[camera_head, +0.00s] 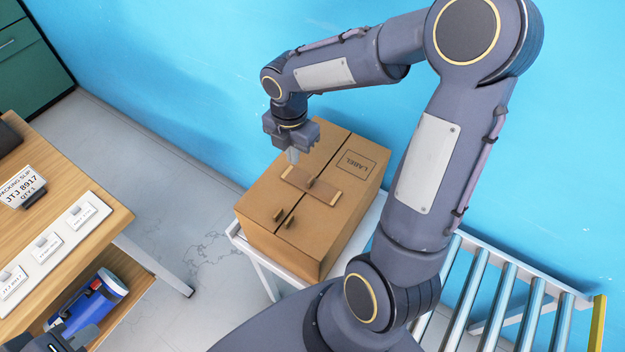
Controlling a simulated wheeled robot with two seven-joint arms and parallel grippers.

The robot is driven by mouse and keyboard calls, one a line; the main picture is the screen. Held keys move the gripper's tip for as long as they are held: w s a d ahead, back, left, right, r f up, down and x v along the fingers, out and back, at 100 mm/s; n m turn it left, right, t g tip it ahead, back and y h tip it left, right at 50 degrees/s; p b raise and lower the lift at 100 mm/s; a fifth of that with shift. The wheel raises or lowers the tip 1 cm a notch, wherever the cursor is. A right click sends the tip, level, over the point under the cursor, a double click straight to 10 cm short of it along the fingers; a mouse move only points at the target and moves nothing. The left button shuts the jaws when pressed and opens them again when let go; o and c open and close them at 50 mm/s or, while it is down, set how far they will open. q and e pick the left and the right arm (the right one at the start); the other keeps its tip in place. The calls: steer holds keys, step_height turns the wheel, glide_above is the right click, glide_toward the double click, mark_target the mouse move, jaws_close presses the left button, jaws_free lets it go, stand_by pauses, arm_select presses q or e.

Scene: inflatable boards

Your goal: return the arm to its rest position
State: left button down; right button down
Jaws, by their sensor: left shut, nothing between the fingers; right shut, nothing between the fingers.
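My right arm (425,165) rises from the lower right, bends at the top and reaches left over the box. My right gripper (293,156) points down, shut and empty, just above the top of the closed cardboard box (345,215). I cannot tell whether its tips touch the box. My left gripper (62,340) shows only in part at the lower left corner. It is shut, beside the blue cylinder.
The box, with a printed label (357,162) and a brown strip across its seam, sits on a white stand (243,243). A roller conveyor (505,290) is at right. A wooden table (95,185) with a packing slip sign (22,187) and a blue cylinder (92,300) below is at left.

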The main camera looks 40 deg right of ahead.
stand_by(0.5)
steer(key=shift+s+r+m, duration=0.2)
steer(key=shift+r+m, duration=0.1)
steer(key=s+a+r+m+t+y, duration=0.2)
steer(key=s+r+m, duration=0.2)
steer(key=s+m, duration=0.4)
steer(key=s+a+r+m+t+y, duration=0.1)
steer(key=s+a+r+m+t, duration=0.1)
steer(key=s+m, duration=0.6)
step_height(320, 180, up, 2)
steer(key=m+t, duration=0.1)
steer(key=m, duration=0.6)
steer(key=shift+s+r+m+t+y, duration=0.2)
steer(key=shift+s+m+t+y, duration=0.1)
steer(key=shift+y, duration=0.1)
steer(key=shift+a, duration=0.1)
